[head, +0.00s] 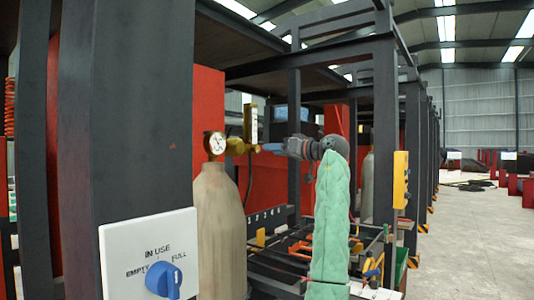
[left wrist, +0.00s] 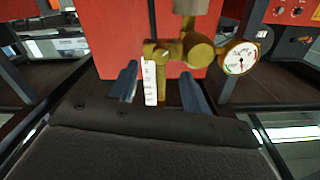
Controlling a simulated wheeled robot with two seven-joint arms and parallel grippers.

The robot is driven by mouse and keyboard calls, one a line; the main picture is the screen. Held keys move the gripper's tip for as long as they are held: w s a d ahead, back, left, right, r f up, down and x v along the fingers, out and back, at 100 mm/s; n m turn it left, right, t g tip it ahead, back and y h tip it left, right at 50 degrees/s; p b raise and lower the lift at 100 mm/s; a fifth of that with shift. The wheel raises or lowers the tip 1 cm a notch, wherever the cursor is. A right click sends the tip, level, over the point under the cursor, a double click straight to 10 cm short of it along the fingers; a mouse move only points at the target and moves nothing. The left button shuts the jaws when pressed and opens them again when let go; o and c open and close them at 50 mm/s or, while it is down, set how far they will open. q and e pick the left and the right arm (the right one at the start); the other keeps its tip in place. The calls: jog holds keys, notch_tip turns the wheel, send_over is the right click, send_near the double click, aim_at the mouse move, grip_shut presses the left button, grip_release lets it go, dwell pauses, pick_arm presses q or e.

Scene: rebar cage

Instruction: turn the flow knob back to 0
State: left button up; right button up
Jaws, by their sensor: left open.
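A tan gas cylinder (head: 217,235) carries a brass regulator (head: 237,146) with a round white gauge (head: 216,143). An upright flow tube (head: 251,123) with a white scale stands on it. In the left wrist view, which looks upside down, I see the flow tube (left wrist: 150,82), the brass regulator body (left wrist: 199,50) and the gauge (left wrist: 240,57). A smaller brass piece (left wrist: 160,52) sits at the tube's base; I cannot clearly make out the flow knob there. My left gripper (head: 270,147) is open, its blue fingers (left wrist: 160,88) apart on either side of the tube. My right gripper is out of view.
A dark steel post (head: 120,110) stands close at left. A red panel (head: 208,100) is behind the cylinder. Open floor (head: 480,240) lies at right.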

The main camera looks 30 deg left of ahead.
pick_arm(q)
jog(key=shift+s+d, duration=0.1)
jog(key=shift+d, duration=0.9)
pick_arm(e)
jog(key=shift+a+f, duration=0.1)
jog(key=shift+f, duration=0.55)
